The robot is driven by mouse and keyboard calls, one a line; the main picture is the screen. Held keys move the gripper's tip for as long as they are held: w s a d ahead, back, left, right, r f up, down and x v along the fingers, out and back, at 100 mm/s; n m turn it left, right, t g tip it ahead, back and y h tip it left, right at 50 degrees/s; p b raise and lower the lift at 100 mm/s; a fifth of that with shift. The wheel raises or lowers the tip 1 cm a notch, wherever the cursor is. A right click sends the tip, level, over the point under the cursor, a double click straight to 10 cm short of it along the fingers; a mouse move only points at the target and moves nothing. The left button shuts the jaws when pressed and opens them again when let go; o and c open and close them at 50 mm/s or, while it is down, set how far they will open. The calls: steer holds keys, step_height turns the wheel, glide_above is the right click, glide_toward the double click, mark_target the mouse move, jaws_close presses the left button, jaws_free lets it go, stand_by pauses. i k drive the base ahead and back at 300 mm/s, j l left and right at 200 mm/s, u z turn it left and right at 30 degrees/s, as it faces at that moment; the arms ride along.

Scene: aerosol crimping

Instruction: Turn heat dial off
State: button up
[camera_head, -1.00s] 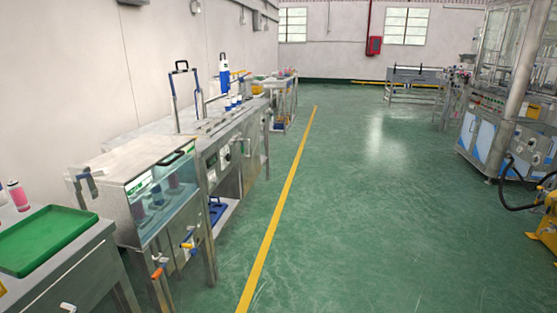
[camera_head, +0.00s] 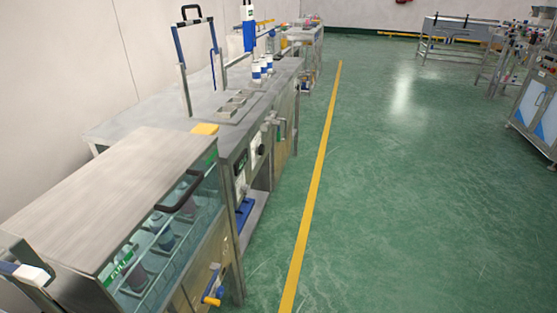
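The steel bench (camera_head: 190,135) along the left wall has a front control panel (camera_head: 241,181) with small dark knobs and light plates. The panel is seen at a steep angle, so I cannot tell which knob is the heat dial or how it is set. My gripper is not in view.
A glass-sided tank (camera_head: 165,240) with bottles inside stands in the left foreground, its steel lid (camera_head: 110,195) shut. A yellow floor line (camera_head: 318,180) runs alongside the benches. The green floor (camera_head: 400,200) to the right is clear. Machinery (camera_head: 535,105) stands at the far right.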

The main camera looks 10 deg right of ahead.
mark_target(260, 150)
steer(key=i+l+u, duration=0.1)
steer(key=i, duration=0.35)
steer(key=i+l+u, duration=0.1)
steer(key=i+l, duration=0.45)
steer(key=i+l+u, duration=0.1)
steer(key=i+l, duration=0.4)
steer(key=l, duration=0.15)
steer(key=i+l, duration=0.5)
steer(key=l, duration=0.2)
steer(key=i+j+u, duration=0.05)
